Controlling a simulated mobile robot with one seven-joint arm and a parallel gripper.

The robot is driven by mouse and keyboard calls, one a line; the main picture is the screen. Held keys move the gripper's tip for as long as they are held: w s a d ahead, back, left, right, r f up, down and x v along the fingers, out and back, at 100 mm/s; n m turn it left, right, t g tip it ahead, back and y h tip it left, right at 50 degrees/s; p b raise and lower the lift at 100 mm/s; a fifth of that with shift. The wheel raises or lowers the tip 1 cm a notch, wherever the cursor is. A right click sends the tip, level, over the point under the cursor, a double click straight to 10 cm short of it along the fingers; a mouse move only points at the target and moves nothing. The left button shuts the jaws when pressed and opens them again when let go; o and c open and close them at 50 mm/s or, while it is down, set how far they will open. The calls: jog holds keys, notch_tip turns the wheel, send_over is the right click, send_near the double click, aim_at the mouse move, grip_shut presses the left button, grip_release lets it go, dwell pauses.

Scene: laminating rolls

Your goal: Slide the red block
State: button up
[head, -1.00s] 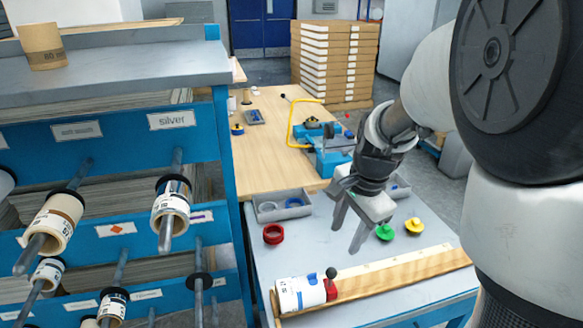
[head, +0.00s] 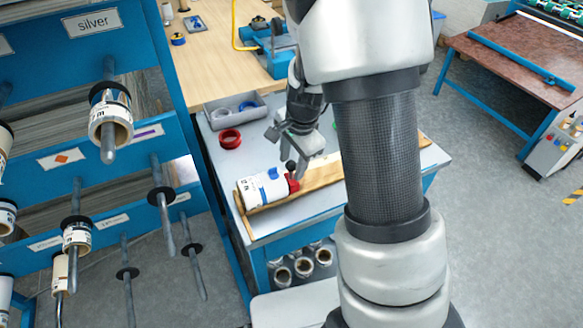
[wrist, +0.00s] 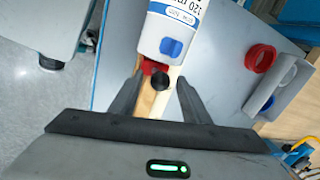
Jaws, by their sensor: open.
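The red block (head: 292,183) sits on the wooden board (head: 318,177), against the right end of a white labelled roll (head: 262,189). A black round knob (head: 290,166) stands up from the block. In the wrist view the red block (wrist: 150,66) is partly hidden behind the knob (wrist: 159,82) and the roll (wrist: 170,30). My gripper (head: 282,150) is open just above the block. In the wrist view its two fingers (wrist: 160,95) stand on either side of the knob, with gaps showing between.
A blue tab (wrist: 172,47) sticks up from the roll. A red ring (head: 230,138) and a grey tray (head: 233,109) lie behind on the bench. A rack with rolls on rods (head: 110,115) stands at the left.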

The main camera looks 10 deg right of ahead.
jog(key=shift+w+f, duration=0.15)
jog(key=shift+f, duration=0.65)
grip_shut()
jog(key=w+d+b, duration=0.1)
jog(key=d, duration=0.6)
jog(key=w+d+b, duration=0.1)
jog(key=w+d, duration=0.1)
jog(key=d, duration=0.6)
jog(key=w+d+b, duration=0.1)
jog(key=d, duration=0.7)
jog(key=shift+w+d, duration=0.15)
jog(key=shift+w, duration=0.15)
grip_release()
jog(key=shift+r, duration=0.1)
jog(key=s+d+r+p, duration=0.1)
jog(key=s+r+p, duration=0.1)
jog(key=r, duration=1.5)
jog(key=shift+s, duration=0.6)
